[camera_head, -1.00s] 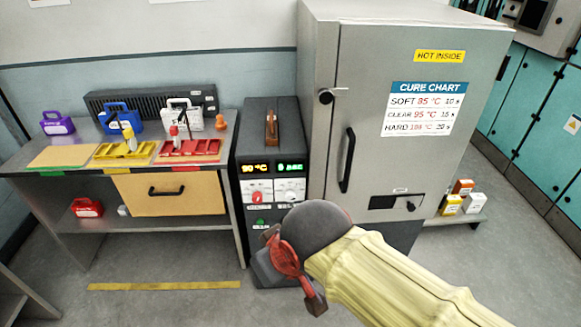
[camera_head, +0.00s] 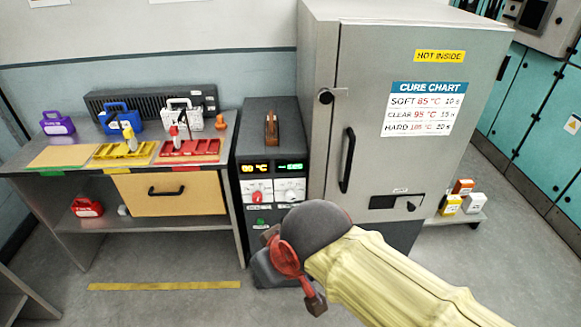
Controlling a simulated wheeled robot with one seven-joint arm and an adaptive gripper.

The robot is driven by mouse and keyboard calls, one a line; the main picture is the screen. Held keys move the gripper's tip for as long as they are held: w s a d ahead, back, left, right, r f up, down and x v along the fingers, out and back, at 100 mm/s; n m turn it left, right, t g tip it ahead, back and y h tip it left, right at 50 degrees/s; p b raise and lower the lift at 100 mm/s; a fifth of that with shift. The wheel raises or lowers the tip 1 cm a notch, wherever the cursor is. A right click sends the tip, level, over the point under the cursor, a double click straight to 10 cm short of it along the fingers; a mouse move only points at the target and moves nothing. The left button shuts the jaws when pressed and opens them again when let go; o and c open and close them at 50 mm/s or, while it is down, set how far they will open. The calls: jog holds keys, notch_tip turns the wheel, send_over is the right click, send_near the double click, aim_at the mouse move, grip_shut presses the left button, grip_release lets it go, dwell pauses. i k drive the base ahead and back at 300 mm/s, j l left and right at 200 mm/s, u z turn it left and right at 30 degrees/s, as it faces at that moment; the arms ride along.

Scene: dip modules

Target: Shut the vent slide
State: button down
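The vent slide (camera_head: 397,202) is low on the grey oven door, to the right of its middle. It is a dark horizontal slot with a small black knob (camera_head: 411,206) at its right end. A pale piece fills part of the slot's right side; the left part looks dark. A small label sits above it. My gripper (camera_head: 290,268), with red and dark parts, is in front of the control unit, left of and below the vent slide, and apart from it. My wrist hides part of it, so its finger opening is unclear.
The oven door (camera_head: 365,150) has a black vertical handle (camera_head: 347,160) and looks closed. The control unit (camera_head: 272,140) with displays and knobs stands left of it. Small boxes (camera_head: 463,200) sit on a low shelf at right. A bench (camera_head: 75,172) with trays is at left.

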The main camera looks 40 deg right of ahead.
aim_at(410, 202)
jog(key=l+z, duration=0.15)
jog(key=z, duration=2)
jog(key=i+l+u, duration=0.2)
jog(key=i, duration=0.4)
jog(key=i+u, duration=0.15)
jog(key=i, duration=0.45)
